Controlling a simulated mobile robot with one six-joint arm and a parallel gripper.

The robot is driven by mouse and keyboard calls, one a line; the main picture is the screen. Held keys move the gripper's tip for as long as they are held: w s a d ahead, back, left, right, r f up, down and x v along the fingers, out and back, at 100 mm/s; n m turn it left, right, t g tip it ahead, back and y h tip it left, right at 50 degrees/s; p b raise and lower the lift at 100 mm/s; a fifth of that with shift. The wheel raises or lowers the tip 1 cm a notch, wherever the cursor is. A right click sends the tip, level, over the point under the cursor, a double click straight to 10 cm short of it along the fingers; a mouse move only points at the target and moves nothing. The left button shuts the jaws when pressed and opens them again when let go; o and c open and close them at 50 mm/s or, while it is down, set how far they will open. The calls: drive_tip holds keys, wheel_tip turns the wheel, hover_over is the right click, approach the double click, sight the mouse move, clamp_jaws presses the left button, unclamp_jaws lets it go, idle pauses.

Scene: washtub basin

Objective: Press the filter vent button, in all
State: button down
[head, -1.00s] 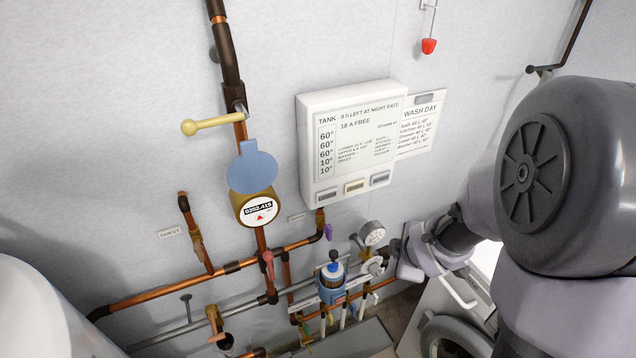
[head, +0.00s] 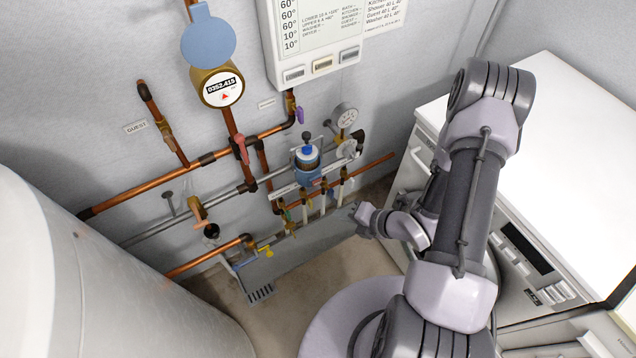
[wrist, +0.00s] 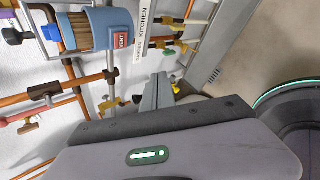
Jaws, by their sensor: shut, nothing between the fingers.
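The filter (head: 307,158) has a blue body and a blue-and-white top, with a dark knob above it, among the pipes on the wall in the head view. In the wrist view the filter (wrist: 88,30) lies sideways at the upper left. A small red patch marked VENT (wrist: 122,41) shows on its blue housing; I cannot tell whether it is the button or a label. My gripper (head: 360,212) is to the right of and below the filter, apart from it. In the wrist view my gripper (wrist: 158,88) is shut and empty, its tips below and right of the red patch.
Copper pipes (head: 150,192) and several small valves surround the filter. A pressure gauge (head: 346,115) sits just right of it. A white washing machine (head: 560,130) stands at the right, a large white tank (head: 90,290) at the left. Bare floor (head: 300,285) lies between.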

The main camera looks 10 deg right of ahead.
sight(317, 182)
drive_tip(key=w+a, duration=0.2)
drive_tip(key=w, duration=0.6)
drive_tip(key=shift+w+a, duration=0.2)
drive_tip(key=shift+a, duration=0.15)
idle(1.8)
drive_tip(key=shift+w+a+b, duration=0.1)
drive_tip(key=shift+w+b, duration=0.25)
drive_tip(key=shift+w, duration=0.05)
drive_tip(key=shift+w+a, duration=0.1)
drive_tip(key=shift+w, duration=0.25)
idle(0.6)
drive_tip(key=shift+s, duration=0.1)
drive_tip(key=shift+s+d+b, duration=0.25)
drive_tip(key=shift+s+b, duration=0.1)
drive_tip(key=shift+s, duration=0.3)
